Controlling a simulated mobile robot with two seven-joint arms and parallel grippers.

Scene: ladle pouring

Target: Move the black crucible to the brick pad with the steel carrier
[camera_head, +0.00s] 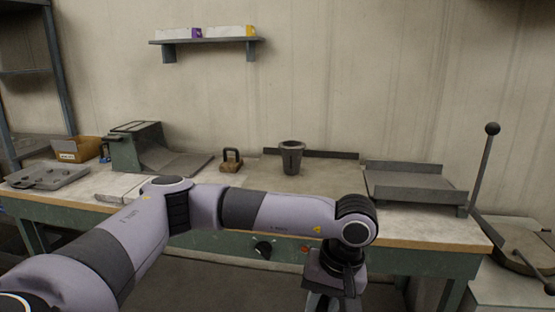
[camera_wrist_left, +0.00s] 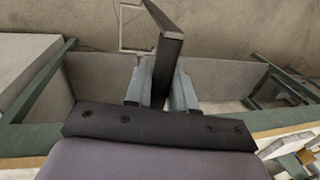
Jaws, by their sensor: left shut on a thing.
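The black crucible (camera_head: 292,157), a dark tapered cup, stands upright on the bench near the middle of the head view. My left gripper (camera_head: 331,297) hangs in front of the bench, nearer to me than the crucible and apart from it. In the left wrist view my left gripper (camera_wrist_left: 161,88) is shut on a dark flat bar (camera_wrist_left: 169,48), which looks like part of the steel carrier. The rest of the carrier is not clearly seen. I cannot pick out the brick pad with certainty. My right gripper is out of view.
A grey tray with raised edges (camera_head: 416,182) lies right of the crucible. A small block with a handle (camera_head: 231,161) stands left of it, beside a green machine (camera_head: 138,147). A tall lever with a ball knob (camera_head: 483,165) rises at the right. A shelf (camera_head: 207,42) hangs above.

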